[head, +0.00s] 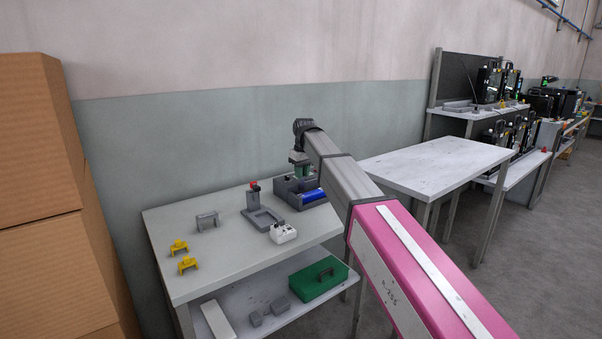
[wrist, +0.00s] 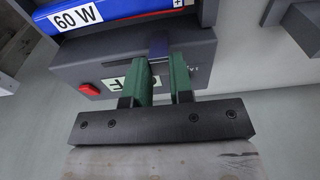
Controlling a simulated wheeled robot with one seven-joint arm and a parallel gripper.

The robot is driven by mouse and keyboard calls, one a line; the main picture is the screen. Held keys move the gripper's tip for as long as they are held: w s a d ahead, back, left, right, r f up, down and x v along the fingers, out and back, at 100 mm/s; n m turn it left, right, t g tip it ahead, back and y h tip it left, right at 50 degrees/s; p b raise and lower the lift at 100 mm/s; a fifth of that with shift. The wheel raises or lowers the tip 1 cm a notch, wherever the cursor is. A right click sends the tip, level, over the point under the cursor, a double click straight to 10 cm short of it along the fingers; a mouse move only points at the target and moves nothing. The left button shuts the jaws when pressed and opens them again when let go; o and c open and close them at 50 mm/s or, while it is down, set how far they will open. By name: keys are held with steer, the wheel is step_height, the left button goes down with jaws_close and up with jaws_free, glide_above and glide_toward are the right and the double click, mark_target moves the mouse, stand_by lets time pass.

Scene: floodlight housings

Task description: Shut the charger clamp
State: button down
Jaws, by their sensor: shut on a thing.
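The charger is a dark grey box (wrist: 110,76) with a blue battery marked 60 W (wrist: 115,12) lying in it. The charger (head: 284,193) also shows at the back right of the near table in the head view, with the blue battery (head: 313,195) at its right. A dark blue tab, seemingly the clamp (wrist: 159,46), stands at the charger's front edge. My gripper (wrist: 160,66) has its green fingers on either side of the tab's lower end and is shut on it. In the head view my gripper (head: 301,170) is over the charger; its fingertips are hidden there.
A red button (wrist: 89,89) and a partly covered label (wrist: 128,82) are on the charger's front. A grey tray (head: 264,219), a white block (head: 283,233), a grey bracket (head: 207,220) and yellow brackets (head: 187,264) share the table. Cardboard boxes (head: 40,180) stand at left.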

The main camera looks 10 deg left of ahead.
steer(key=shift+s+d+f+t+y, duration=0.2)
steer(key=shift+s+d+t+y, duration=0.6)
steer(key=shift+y, duration=0.1)
steer(key=shift+s+d+f+t+y, duration=0.3)
steer(key=shift+s+d+t+y, duration=0.3)
steer(key=shift+t+y, duration=0.35)
steer(key=shift+s+d+f+t+y, duration=0.25)
steer(key=shift+d+f+t+y, duration=0.1)
steer(key=shift+t+y, duration=0.25)
steer(key=shift+s+d+f+t+y, duration=0.2)
steer(key=shift+d+f+t+y, duration=0.2)
steer(key=shift+y, duration=0.25)
steer(key=shift+s+d+f+t+y, duration=0.15)
steer(key=shift+f+t+y, duration=0.15)
steer(key=shift+t+y, duration=0.3)
steer(key=shift+s+d+f+t+y, duration=0.1)
steer(key=shift+f+t+y, duration=0.2)
steer(key=shift+t+y, duration=0.25)
steer(key=shift+w, duration=0.1)
